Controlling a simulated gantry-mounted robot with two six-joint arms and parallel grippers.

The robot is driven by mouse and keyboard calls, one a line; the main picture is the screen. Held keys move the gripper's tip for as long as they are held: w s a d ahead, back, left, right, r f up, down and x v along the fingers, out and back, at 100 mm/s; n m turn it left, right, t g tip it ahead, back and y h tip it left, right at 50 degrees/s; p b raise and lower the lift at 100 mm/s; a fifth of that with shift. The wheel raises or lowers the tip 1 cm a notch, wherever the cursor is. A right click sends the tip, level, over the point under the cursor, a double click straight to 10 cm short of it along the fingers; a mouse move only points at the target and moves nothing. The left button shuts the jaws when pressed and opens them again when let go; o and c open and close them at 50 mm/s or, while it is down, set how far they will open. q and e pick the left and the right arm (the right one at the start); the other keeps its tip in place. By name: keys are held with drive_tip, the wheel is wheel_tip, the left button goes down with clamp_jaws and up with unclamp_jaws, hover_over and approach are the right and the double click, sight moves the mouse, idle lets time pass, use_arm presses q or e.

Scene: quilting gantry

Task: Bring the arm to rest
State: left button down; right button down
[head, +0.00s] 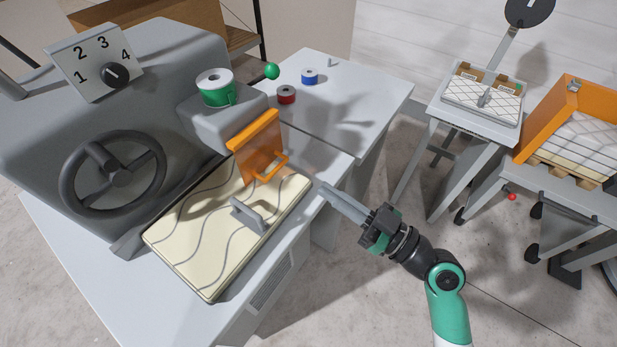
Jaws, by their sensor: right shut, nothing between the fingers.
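My right arm comes in from the lower right in the head view. Its gripper (328,191) is shut and empty, with its long grey fingers pointing up and left. The fingertips are near the right edge of a cream quilted panel (190,239) with wavy grey lines, beside the machine table. I cannot tell from this view how high they are above it. My left gripper is not in view.
An orange guard with a handle (256,148) stands at the panel's back edge. A handwheel (113,175), a numbered dial (116,75) and a green spool (215,88) are on the machine. Red (286,95) and blue (310,76) spools sit behind. Carts stand right.

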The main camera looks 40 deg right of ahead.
drive_tip(key=v, duration=0.3)
drive_tip(key=shift+s, duration=0.3)
